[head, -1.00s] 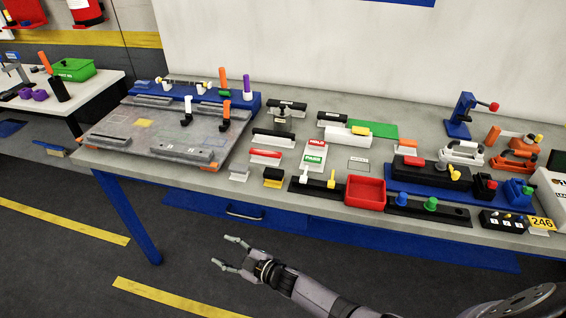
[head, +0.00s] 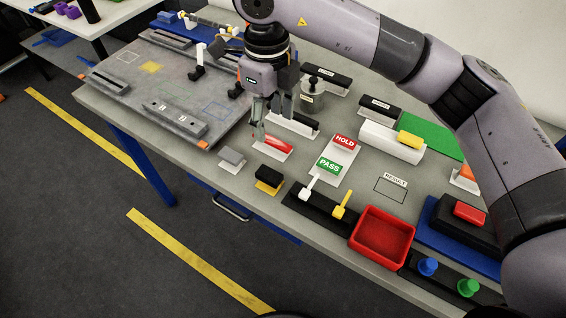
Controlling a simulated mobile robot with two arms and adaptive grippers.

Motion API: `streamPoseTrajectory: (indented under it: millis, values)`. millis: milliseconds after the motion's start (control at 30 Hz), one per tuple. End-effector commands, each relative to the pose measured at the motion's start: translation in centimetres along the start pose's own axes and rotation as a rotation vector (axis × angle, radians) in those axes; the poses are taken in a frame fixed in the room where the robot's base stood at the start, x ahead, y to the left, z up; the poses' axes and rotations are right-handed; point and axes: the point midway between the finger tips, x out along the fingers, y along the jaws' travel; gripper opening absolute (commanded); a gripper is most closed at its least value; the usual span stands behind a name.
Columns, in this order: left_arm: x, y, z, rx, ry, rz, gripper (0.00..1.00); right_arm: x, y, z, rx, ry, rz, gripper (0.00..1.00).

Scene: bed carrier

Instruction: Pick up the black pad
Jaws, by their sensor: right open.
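Several black-topped pieces lie on the bench, and I cannot tell which is the black pad. One long black-topped piece on a white base (head: 304,125) sits just behind the red-topped piece (head: 278,147). Another black-topped piece (head: 327,76) lies farther back, and a third (head: 380,104) lies to the right of it. My right gripper (head: 271,122) points down with its fingers apart and empty, above the red-topped piece and the nearer black-topped piece. Its fingers partly hide that black-topped piece. I cannot tell whether they touch it. My left gripper is not in view.
A metal cylinder with a black knob (head: 312,98) stands close right of my gripper. HOLD and PASS cards (head: 336,158) lie to the right, with a red tray (head: 382,237) nearer the front. A grey fixture plate (head: 165,95) is at left.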

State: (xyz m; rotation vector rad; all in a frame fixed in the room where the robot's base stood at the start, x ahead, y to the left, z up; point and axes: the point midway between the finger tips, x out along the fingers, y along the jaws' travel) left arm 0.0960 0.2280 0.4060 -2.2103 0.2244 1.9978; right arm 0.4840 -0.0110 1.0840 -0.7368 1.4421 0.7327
Motion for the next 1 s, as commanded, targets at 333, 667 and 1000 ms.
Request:
streamPoseTrajectory:
  millis: [333, 667, 1000]
  values:
    - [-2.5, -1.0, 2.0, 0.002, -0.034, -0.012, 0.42, 7.0, 0.2, -0.1, 0.0, 0.004, 0.01, 0.52]
    - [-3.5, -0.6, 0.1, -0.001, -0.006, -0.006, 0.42, 11.5, 0.2, 0.1, 0.0, -0.001, 0.008, 0.52]
    - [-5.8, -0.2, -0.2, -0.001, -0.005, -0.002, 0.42, 15.4, 0.7, 0.3, 0.0, 0.002, 0.01, 0.52]
